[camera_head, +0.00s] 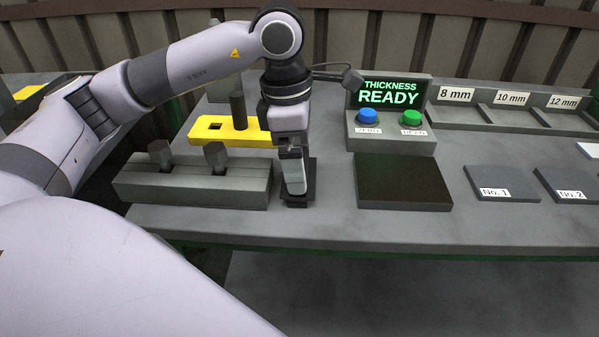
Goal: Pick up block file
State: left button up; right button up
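My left arm reaches in from the left and its gripper (293,172) points down near the table's front edge. Its light grey fingers reach down to a small dark block-like piece (299,200) standing on the table. This dark piece may be the block file; its shape is mostly hidden by the gripper. I cannot tell whether the fingers are closed on it or only around or in front of it. The piece appears to rest on the table. My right gripper is not in view.
Left of the gripper are a grey vise-like block (195,187) with two pegs and a yellow plate (225,134) with a dark post. Right are a dark pad (403,181), a "THICKNESS READY" panel (391,115), No. 1 (502,182) and No. 2 (566,183) plates, and labelled bins (520,118).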

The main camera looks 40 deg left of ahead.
pick_arm(q)
jog(key=c, duration=1)
jog(key=shift+o, duration=0.2)
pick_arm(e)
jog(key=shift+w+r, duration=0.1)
pick_arm(q)
jog(key=shift+r, duration=0.15)
notch_tip(320, 180, up, 20)
jog(key=p, duration=0.4)
jog(key=shift+p, duration=0.3)
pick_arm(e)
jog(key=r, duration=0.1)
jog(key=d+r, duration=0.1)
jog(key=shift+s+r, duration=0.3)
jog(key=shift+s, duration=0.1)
